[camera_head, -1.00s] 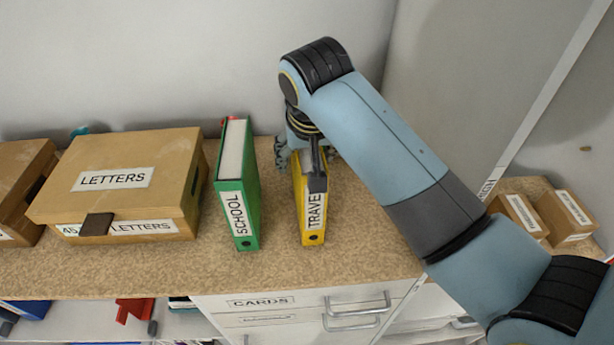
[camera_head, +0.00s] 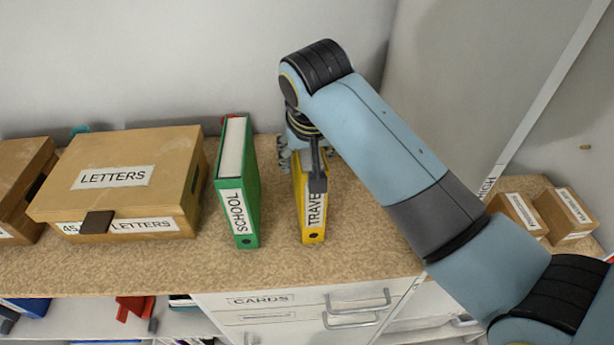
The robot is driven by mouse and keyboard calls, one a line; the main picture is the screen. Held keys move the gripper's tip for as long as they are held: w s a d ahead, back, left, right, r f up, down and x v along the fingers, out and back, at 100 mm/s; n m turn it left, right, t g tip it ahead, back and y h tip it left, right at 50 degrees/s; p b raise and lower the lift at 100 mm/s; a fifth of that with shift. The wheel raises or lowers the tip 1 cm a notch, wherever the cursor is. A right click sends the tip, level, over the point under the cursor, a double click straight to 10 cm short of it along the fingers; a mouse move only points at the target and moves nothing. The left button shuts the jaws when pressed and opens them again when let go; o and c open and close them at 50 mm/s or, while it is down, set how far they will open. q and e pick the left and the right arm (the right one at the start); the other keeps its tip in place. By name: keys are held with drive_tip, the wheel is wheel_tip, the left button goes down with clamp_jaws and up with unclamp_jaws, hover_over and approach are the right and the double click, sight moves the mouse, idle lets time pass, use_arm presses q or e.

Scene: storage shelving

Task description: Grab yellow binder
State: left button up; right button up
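The yellow binder (camera_head: 313,228) with a white TRAVEL label stands upright on the speckled shelf top, spine toward me. My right arm comes in from the right, and its gripper (camera_head: 304,160) points down at the binder's upper back part. One dark finger shows in front of the binder near the top of its label, and other finger parts show at its left side. The arm hides much of the binder's top and right side, so I cannot tell whether the fingers press on it. My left gripper is not in view.
A green SCHOOL binder (camera_head: 238,190) stands just left of the yellow one, with a narrow gap between. A LETTERS box (camera_head: 120,170) sits further left. Small cardboard boxes (camera_head: 520,218) are at the right. Drawers (camera_head: 300,312) are below the shelf top.

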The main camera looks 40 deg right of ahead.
clamp_jaws()
idle(0.3)
